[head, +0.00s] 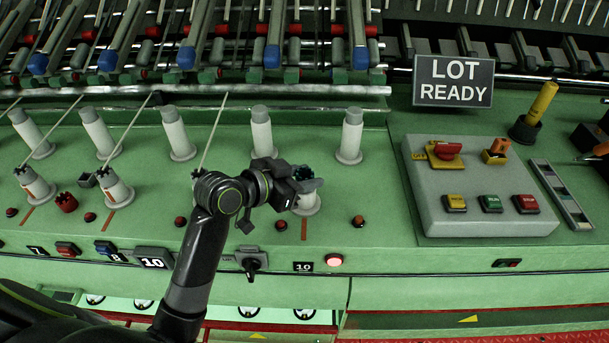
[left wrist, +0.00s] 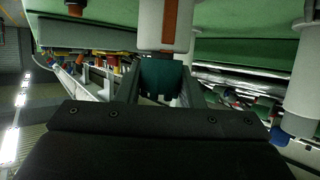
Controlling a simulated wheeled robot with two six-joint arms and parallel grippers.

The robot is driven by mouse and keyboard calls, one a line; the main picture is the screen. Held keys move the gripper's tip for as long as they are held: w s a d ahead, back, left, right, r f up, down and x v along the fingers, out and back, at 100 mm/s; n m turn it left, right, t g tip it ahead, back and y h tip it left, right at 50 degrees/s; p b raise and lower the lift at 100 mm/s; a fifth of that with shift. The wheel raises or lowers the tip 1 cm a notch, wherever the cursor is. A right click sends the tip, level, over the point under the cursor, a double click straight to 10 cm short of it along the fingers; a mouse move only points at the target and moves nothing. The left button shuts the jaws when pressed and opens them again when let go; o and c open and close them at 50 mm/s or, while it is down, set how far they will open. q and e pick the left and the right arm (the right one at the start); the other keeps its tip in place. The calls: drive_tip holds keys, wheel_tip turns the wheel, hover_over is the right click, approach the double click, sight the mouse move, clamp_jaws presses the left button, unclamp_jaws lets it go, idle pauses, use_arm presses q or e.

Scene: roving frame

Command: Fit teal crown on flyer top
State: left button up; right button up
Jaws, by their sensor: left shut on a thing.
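My left gripper (head: 302,182) reaches in from the lower left and is shut on the teal crown (left wrist: 162,76), which shows dark teal between the fingers in the left wrist view. The crown is at the top of a white flyer (head: 307,204) in the front row, which also shows in the left wrist view (left wrist: 165,22) with an orange stripe. The crown meets or nearly meets the flyer's end; I cannot tell whether it is seated. The gripper hides most of the crown in the head view. My right gripper is out of view.
Taller white posts (head: 261,135) stand behind. A grey control box (head: 480,190) and a "LOT READY" sign (head: 453,81) are at the right.

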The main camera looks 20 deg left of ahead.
use_arm(q)
drive_tip(key=shift+f, duration=0.5)
drive_tip(key=o, duration=1.7)
drive_tip(key=shift+r, duration=0.1)
drive_tip(key=shift+p+v, duration=1.5)
drive_tip(key=shift+v, duration=7.2)
